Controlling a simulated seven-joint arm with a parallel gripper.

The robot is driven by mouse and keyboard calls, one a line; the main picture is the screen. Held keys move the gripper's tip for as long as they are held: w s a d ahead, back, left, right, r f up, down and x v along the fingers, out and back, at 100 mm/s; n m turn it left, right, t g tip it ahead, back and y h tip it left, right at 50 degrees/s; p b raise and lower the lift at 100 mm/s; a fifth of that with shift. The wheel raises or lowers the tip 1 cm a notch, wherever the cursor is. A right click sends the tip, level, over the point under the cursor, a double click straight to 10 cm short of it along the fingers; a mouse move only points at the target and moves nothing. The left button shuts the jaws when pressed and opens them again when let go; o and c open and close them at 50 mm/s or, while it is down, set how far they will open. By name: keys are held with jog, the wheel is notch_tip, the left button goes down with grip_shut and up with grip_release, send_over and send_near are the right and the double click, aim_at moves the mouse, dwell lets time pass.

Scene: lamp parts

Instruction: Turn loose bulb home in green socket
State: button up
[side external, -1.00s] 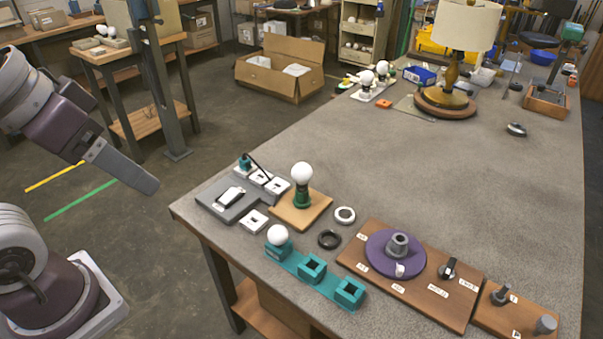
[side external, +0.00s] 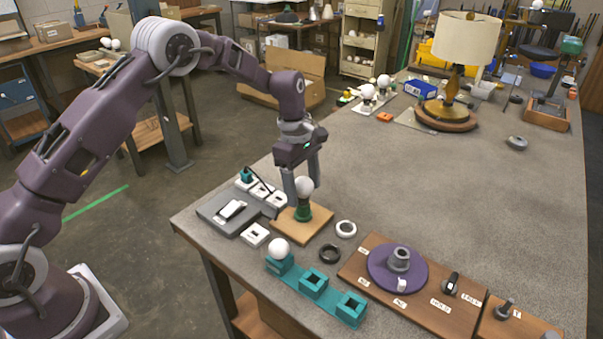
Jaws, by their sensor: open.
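A white round bulb (side external: 304,186) stands upright in the green socket (side external: 303,209) on a small wooden board (side external: 286,224). My gripper (side external: 303,192) points down over it, with one finger to the bulb's left and the other behind its right side. The jaws are open. I cannot tell whether either finger touches the glass. How deep the bulb sits in the socket is too small to tell. Another white bulb (side external: 278,248) rests on the left block of the teal holder (side external: 298,280); the holder's other two square openings look empty.
A purple disc (side external: 381,276) on a wooden panel is at front right. The table's middle is clear.

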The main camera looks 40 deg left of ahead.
aim_at(303, 204)
jog(key=shift+d+f, duration=0.2)
jog(key=shift+f, duration=1.35)
jog(key=shift+c, duration=0.5)
jog(key=c, duration=1.1)
jog(key=m, duration=0.5)
jog(key=shift+g, duration=0.4)
jog(key=shift+s+m, duration=0.1)
jog(key=shift+m, duration=0.9)
jog(key=m, duration=0.3)
jog(key=shift+y, duration=0.4)
jog(key=m, duration=0.3)
jog(key=shift+s+a+m+g, duration=0.1)
jog(key=shift+m+g, duration=0.2)
jog(key=shift+m, duration=0.1)
